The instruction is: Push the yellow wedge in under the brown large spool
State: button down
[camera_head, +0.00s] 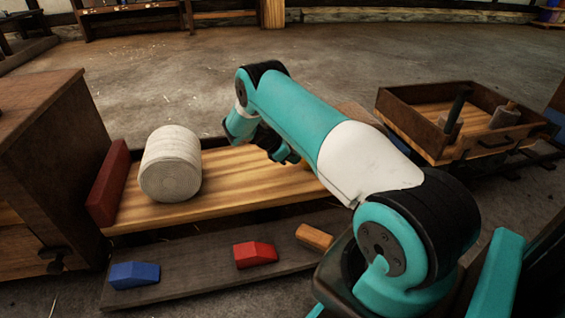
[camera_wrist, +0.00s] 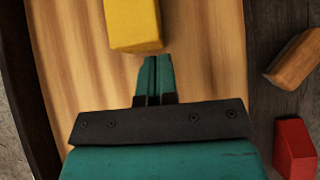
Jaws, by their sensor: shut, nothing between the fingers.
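The yellow wedge (camera_wrist: 133,25) lies on the striped wooden board (camera_wrist: 75,60) at the top of the wrist view, just ahead of my fingertips and a little left of them. A small gap seems to show between them. In the head view only a sliver of yellow (camera_head: 304,155) shows beside my arm. My gripper (camera_wrist: 153,62) is shut and empty, low over the board; in the head view it (camera_head: 291,157) is partly covered by my arm.
A whitish spool (camera_head: 171,165) lies on the board's left part beside a red end block (camera_head: 108,183). Blue (camera_head: 134,275), red (camera_head: 255,254) and orange (camera_head: 314,236) wedges lie on the lower dark shelf (camera_head: 205,274). A wooden cart (camera_head: 413,128) stands right, a cabinet (camera_head: 38,150) left.

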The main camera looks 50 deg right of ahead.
jog(key=shift+s+d+f, duration=0.1)
jog(key=shift+s+d, duration=0.2)
jog(key=shift+d, duration=0.2)
jog(key=shift+s+d+r, duration=0.15)
jog(key=shift+d+r, duration=0.05)
jog(key=shift+d, duration=0.05)
jog(key=s+d+p, duration=0.2)
jog(key=d+p, duration=0.1)
jog(key=shift+s+d+r, duration=0.1)
jog(key=shift+d, duration=0.1)
jog(key=shift+s+d+f, duration=0.15)
jog(key=shift+d+f, duration=0.1)
jog(key=shift+d, duration=0.05)
jog(key=shift+s, duration=0.1)
